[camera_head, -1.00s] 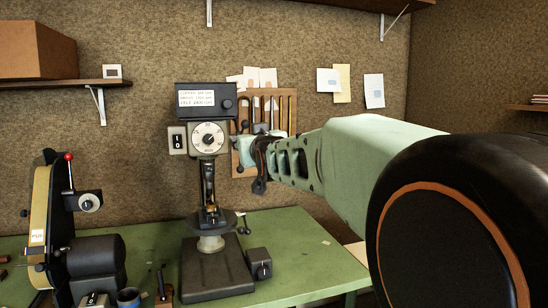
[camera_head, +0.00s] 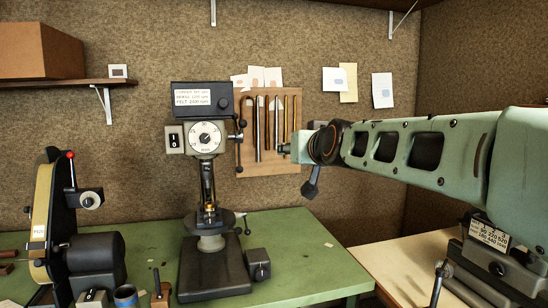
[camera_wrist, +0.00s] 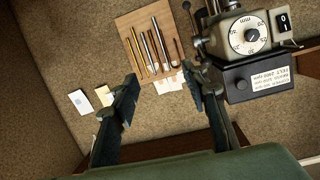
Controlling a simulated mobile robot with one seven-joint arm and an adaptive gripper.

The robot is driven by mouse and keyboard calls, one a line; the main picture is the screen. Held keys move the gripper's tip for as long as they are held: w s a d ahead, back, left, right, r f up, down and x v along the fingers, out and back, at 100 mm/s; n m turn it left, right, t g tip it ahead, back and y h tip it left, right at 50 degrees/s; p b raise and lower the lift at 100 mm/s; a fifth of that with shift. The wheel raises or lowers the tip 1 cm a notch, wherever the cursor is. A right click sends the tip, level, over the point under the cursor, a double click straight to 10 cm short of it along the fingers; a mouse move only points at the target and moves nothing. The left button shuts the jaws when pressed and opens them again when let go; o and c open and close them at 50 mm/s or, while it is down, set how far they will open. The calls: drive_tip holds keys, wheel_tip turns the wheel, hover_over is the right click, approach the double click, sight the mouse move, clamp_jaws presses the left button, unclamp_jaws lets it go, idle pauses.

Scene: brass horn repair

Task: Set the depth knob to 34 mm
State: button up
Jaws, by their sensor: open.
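The depth knob is a round white dial (camera_head: 205,137) with dark numbers and a small centre, on the front of the dark drill press (camera_head: 204,97). It also shows, turned over, at the upper right of the wrist view (camera_wrist: 248,34). Its exact setting is too small to read. My gripper (camera_head: 287,149) is to the right of the dial, apart from it, in front of the tool board. In the wrist view its two dark fingers (camera_wrist: 160,78) are spread with nothing between them, and the dial lies beyond the right finger.
A lever with a ball end (camera_head: 239,135) stands just right of the dial, and a switch (camera_head: 174,139) sits left of it. A wooden tool board (camera_head: 269,168) hangs behind. A belt grinder (camera_head: 48,215) stands left on the green bench (camera_head: 310,250).

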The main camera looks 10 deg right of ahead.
drive_tip(key=shift+s+d+f+g+y, duration=0.15)
drive_tip(key=shift+s+f+g+y, duration=0.15)
drive_tip(key=shift+s+f, duration=0.5)
drive_tip(key=s+f+g+p, duration=0.1)
drive_tip(key=s+f+g, duration=0.2)
drive_tip(key=s+f, duration=0.4)
drive_tip(key=s+f+g+h+p, duration=0.1)
drive_tip(key=s+f+g, duration=0.2)
drive_tip(key=s+f, duration=0.5)
drive_tip(key=s+a+f+g, duration=0.1)
drive_tip(key=s+f+g, duration=0.2)
drive_tip(key=s, duration=1.4)
wheel_tip(320, 180, down, 5)
drive_tip(key=shift+s+r+h+p, duration=0.15)
drive_tip(key=shift+s+h+p, duration=0.15)
drive_tip(key=shift+s+p, duration=0.1)
drive_tip(key=shift+w+r, duration=0.1)
